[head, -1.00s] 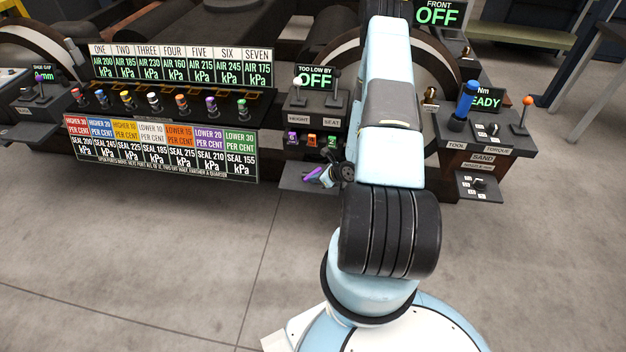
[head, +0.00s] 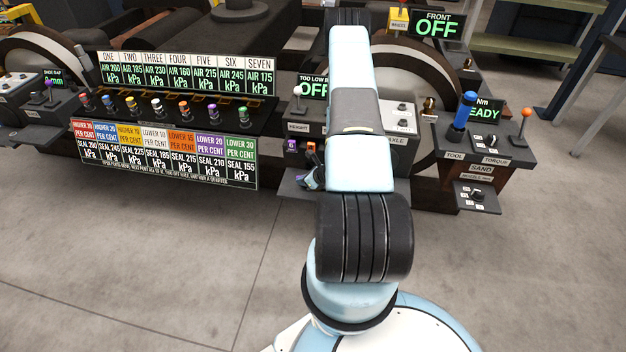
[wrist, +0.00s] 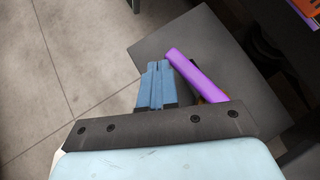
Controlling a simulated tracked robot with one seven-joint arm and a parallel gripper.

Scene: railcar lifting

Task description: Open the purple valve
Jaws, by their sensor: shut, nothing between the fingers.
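A row of coloured valve knobs stands under the pressure display in the head view, with a purple valve knob (head: 212,111) between the orange and green ones. My gripper (head: 309,182) is far to the right of that knob, low by a small shelf under the height and seat panel. In the wrist view my gripper's blue fingers (wrist: 157,66) are shut and empty. A purple bar (wrist: 195,73) lies over the grey shelf just right of the fingers, apart from their tips. Its lower end is hidden behind the gripper body. I cannot tell whether this bar belongs to a valve.
The grey shelf (wrist: 150,42) is beside the fingers. A small purple block (head: 291,146) sits on the panel above it. My arm hides part of the middle panels. A tool console (head: 455,156) with a blue handle stands right. The concrete floor (head: 150,250) in front is clear.

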